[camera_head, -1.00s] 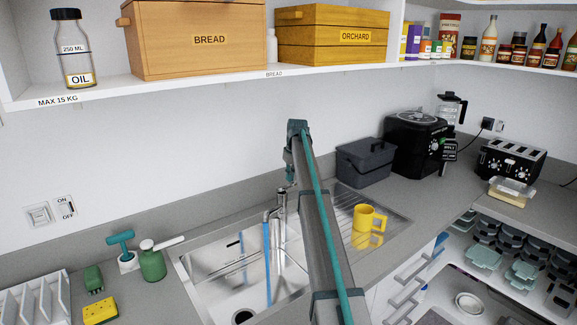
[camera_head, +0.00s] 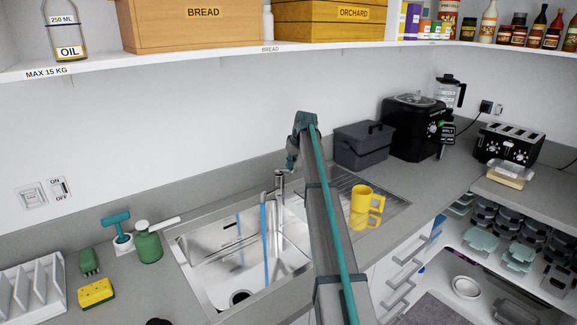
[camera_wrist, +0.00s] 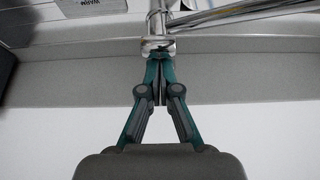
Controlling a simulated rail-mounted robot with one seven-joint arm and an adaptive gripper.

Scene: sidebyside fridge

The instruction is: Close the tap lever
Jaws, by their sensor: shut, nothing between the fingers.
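The chrome tap (camera_head: 280,184) stands at the back of the steel sink, partly behind my arm. A blue vertical stream, which looks like running water (camera_head: 264,240), drops from its spout into the basin. My gripper (camera_wrist: 159,62) is shut and empty. In the wrist view its tips are right at the chrome tap (camera_wrist: 157,44); I cannot tell whether they touch. A long chrome bar (camera_wrist: 240,14) runs from there to the right. The tap lever cannot be clearly told apart from the tap body. In the head view the fingertips are too small to tell.
A steel sink (camera_head: 190,268) lies below the tap. A yellow mug (camera_head: 361,200) stands on the drainer at the right. A green soap bottle (camera_head: 148,246) is left of the sink. A shelf (camera_head: 200,63) with boxes runs above. A dark bin (camera_head: 362,148) stands behind the drainer.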

